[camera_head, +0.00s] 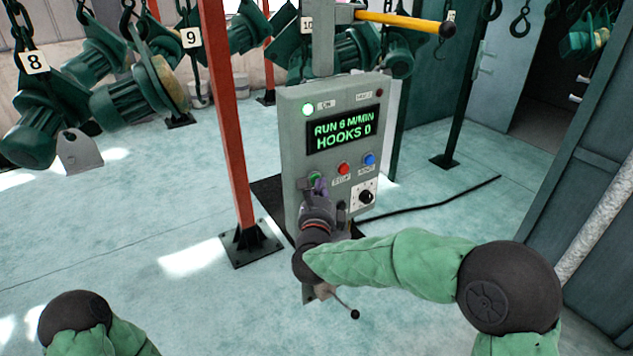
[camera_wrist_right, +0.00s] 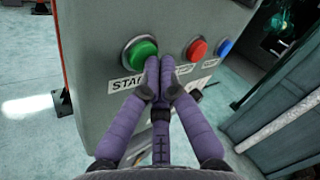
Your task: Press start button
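The green start button (camera_wrist_right: 139,52) sits in a dark ring on the grey control box, with a partly covered label reading "STA" below it. In the head view the green button (camera_head: 314,177) is partly hidden by my right gripper (camera_head: 319,187). In the wrist view the purple fingers of my right gripper (camera_wrist_right: 160,72) are together and empty, their tips at the button's lower right edge. I cannot tell whether they touch it. The display (camera_head: 343,129) reads "RUN 6 M/MIN HOOKS 0". My left gripper is out of view.
A red button (camera_wrist_right: 197,48) and a blue button (camera_wrist_right: 224,47) sit right of the green one. A black knob (camera_head: 366,196) is below them. A red post (camera_head: 229,110) stands left of the box. Green hoist parts (camera_head: 125,100) hang at the left. A black cable (camera_head: 440,204) crosses the floor.

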